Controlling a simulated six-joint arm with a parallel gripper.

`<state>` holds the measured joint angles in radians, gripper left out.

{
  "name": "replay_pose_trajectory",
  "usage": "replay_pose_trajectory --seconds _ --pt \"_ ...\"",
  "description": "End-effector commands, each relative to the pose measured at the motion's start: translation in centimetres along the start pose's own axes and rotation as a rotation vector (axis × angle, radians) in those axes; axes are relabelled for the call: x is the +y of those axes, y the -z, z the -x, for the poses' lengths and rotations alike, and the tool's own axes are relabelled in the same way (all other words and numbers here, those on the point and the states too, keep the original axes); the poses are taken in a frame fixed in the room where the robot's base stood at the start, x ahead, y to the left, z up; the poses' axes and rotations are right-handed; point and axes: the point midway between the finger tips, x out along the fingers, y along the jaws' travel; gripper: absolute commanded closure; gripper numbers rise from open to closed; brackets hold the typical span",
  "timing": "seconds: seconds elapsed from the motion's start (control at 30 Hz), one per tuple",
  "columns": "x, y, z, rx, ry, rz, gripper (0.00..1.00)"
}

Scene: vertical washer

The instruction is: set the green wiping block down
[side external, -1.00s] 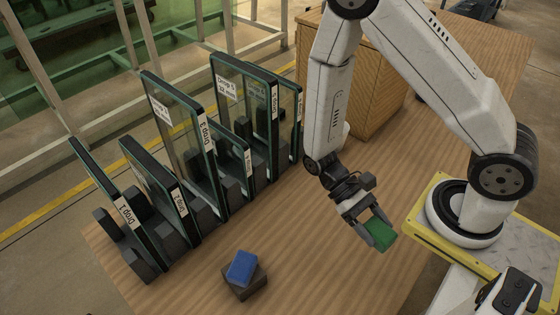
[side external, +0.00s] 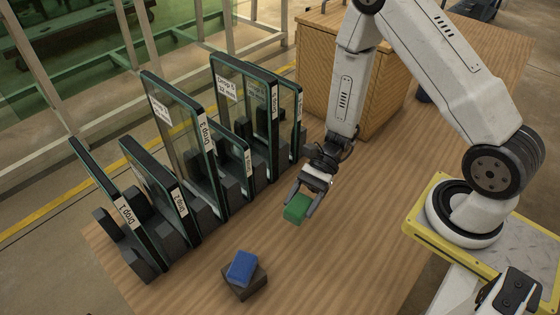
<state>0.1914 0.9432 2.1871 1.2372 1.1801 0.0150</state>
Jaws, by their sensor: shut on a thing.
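The green wiping block (side external: 296,209) is held between the fingers of my gripper (side external: 302,203). My gripper points down and to the left and is shut on the block. The block is over the middle of the wooden table, to the right of the glass panels. It looks to be above the table top, but the exact height is hard to tell. Part of the block's sides is hidden by the fingers.
A blue block (side external: 242,268) rests on a dark block (side external: 246,287) at the front. Several framed glass panels (side external: 172,122) with drop labels stand in dark holders along the left. A wooden box (side external: 375,80) stands behind. The table (side external: 385,225) right of my gripper is clear.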

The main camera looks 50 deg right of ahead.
Motion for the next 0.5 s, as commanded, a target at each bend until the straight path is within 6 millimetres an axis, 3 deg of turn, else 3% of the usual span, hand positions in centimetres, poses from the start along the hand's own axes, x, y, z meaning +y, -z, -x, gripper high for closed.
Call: replay_pose_trajectory --seconds 0.2,0.5 --pt "-1.9 0.6 1.0 -0.002 0.114 -0.044 0.92" --pt "-2.1 0.9 1.1 -0.002 0.130 -0.051 0.92"
